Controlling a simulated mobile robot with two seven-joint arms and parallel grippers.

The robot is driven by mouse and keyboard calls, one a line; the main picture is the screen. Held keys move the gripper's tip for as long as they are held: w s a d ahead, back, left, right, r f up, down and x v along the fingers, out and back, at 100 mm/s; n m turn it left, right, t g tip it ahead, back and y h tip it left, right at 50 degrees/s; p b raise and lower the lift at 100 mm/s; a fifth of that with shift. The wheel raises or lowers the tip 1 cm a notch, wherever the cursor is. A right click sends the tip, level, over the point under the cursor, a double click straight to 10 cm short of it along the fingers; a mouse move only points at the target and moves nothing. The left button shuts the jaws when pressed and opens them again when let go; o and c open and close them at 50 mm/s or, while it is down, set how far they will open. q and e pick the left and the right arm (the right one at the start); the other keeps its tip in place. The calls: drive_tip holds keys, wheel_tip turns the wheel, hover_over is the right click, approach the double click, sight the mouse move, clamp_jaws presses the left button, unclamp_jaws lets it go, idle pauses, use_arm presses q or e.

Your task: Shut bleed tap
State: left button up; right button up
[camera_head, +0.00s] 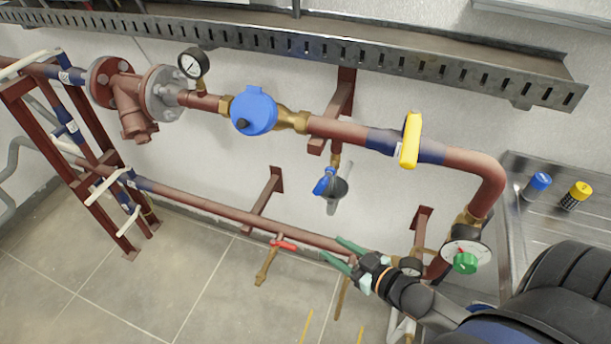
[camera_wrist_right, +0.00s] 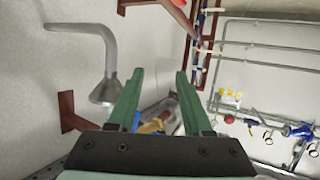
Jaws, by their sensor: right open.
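My right gripper (camera_head: 331,248) is open and empty, its green fingers pointing left beside the lower red-brown pipe (camera_head: 225,211). A small brass tap with a red lever (camera_head: 283,245) hangs from that pipe, a little left of the fingertips. A small tap with a blue handle (camera_head: 323,183) hangs below the upper pipe, above the gripper; a dark cup (camera_head: 338,187) is beside it. Which tap is the bleed tap I cannot tell. In the right wrist view the open fingers (camera_wrist_right: 160,78) show, with a brass and blue part (camera_wrist_right: 152,124) partly hidden between them. My left gripper is not in view.
A yellow-handled valve (camera_head: 411,140), blue meter (camera_head: 254,110) and gauge (camera_head: 193,63) sit on the upper pipe. A green-knobbed dial (camera_head: 465,262) is near my right arm. A grey funnel (camera_wrist_right: 105,92) stands left of the fingers in the wrist view.

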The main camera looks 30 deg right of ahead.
sight(323, 182)
drive_tip(key=w+d+r+n+y, duration=0.2)
drive_tip(key=d+r+n+y, duration=0.15)
drive_tip(key=r, duration=0.25)
drive_tip(key=w+d+r+n+y, duration=0.2)
drive_tip(key=d+r+y, duration=0.25)
drive_tip(key=r, duration=0.25)
drive_tip(key=a+x, duration=0.1)
drive_tip(key=x, duration=1.1)
drive_tip(key=shift+a+y+p, duration=0.15)
drive_tip(key=shift+y+p, duration=0.15)
drive_tip(key=shift+p, duration=0.1)
drive_tip(key=shift+s+m, duration=0.1)
drive_tip(key=shift+m, duration=0.15)
drive_tip(key=shift+c, duration=0.2)
clamp_jaws()
drive_tip(key=shift+f, duration=0.1)
